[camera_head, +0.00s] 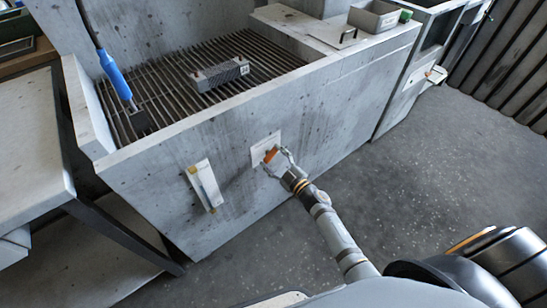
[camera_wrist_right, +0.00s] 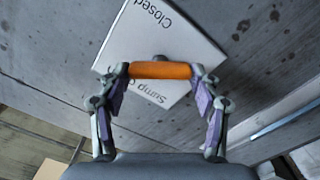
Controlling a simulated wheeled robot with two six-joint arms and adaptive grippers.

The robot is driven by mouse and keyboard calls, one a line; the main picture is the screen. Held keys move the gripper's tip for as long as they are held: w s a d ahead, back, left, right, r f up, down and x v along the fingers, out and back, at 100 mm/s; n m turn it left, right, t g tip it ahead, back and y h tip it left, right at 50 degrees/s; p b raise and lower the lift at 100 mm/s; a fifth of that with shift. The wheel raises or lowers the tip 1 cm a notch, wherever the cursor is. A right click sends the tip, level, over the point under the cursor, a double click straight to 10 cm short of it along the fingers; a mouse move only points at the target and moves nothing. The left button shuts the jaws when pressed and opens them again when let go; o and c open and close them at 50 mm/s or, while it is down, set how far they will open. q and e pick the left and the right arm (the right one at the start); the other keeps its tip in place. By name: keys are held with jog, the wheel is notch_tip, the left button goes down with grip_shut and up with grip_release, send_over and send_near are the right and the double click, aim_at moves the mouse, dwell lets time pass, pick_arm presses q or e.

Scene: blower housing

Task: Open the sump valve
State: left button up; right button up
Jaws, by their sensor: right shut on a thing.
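The orange valve handle (camera_head: 270,156) is on the front wall of the grey housing, in front of a white label plate (camera_head: 260,146). In the right wrist view the orange handle (camera_wrist_right: 160,70) lies level across the picture, and the plate (camera_wrist_right: 150,38) behind it shows "Closed" and part of "Sump", upside down. My right gripper (camera_head: 276,157) reaches the handle from the lower right; in the wrist view its fingertips (camera_wrist_right: 161,72) are at the two ends of the handle, shut on it. The valve body behind the handle is hidden. My left gripper is not in view.
The grey housing (camera_head: 150,185) has a slatted grate on top, carrying a finned metal block (camera_head: 220,74) and a blue-handled brush (camera_head: 115,76). A white and yellow panel (camera_head: 206,185) is left of the valve. A bench (camera_head: 35,150) stands at the left; floor at right is clear.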

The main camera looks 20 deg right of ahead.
jog(key=n, duration=0.3)
jog(key=shift+f+n, duration=0.15)
jog(key=shift+n, duration=0.25)
jog(key=n+b, duration=0.1)
jog(key=n, duration=0.2)
jog(key=shift+a+f, duration=0.1)
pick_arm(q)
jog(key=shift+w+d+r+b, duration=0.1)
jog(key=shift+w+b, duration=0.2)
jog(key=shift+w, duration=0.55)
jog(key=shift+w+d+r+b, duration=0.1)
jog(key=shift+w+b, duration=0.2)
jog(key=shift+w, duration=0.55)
pick_arm(e)
jog(key=shift+s+n, duration=0.1)
jog(key=shift+n, duration=1.9)
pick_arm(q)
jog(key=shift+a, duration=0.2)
pick_arm(e)
jog(key=o, duration=1.2)
jog(key=shift+c, duration=0.2)
jog(key=shift+s, duration=0.1)
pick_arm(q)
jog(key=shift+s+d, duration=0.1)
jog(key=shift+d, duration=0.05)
pick_arm(e)
jog(key=v, duration=1.1)
jog(key=shift+s, duration=0.4)
